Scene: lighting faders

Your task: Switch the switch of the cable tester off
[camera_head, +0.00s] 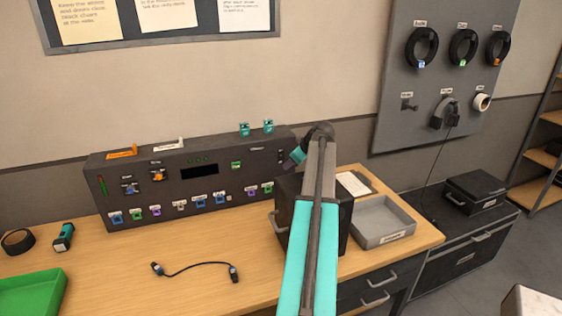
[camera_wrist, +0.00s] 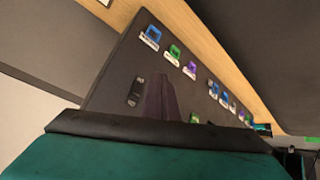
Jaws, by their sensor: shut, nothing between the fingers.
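The cable tester seems to be the long dark panel box (camera_head: 195,165) at the back of the bench, with coloured sockets along its lower front. A small black rocker switch (camera_head: 281,155) sits near its right end. It also shows in the wrist view (camera_wrist: 135,90), where its position is too small to read. My gripper (camera_wrist: 160,80) is shut and empty, over the panel face beside the switch. I cannot tell whether it touches. In the head view my arm hides the fingertips; only a teal wrist part shows close to the panel's right end.
A dark box with a handle (camera_head: 282,215) stands under my arm. A grey tray (camera_head: 382,222) is to its right. A short cable (camera_head: 195,266), a green tray (camera_head: 30,293), a torch (camera_head: 63,237) and a tape roll (camera_head: 18,241) lie on the bench (camera_head: 120,285).

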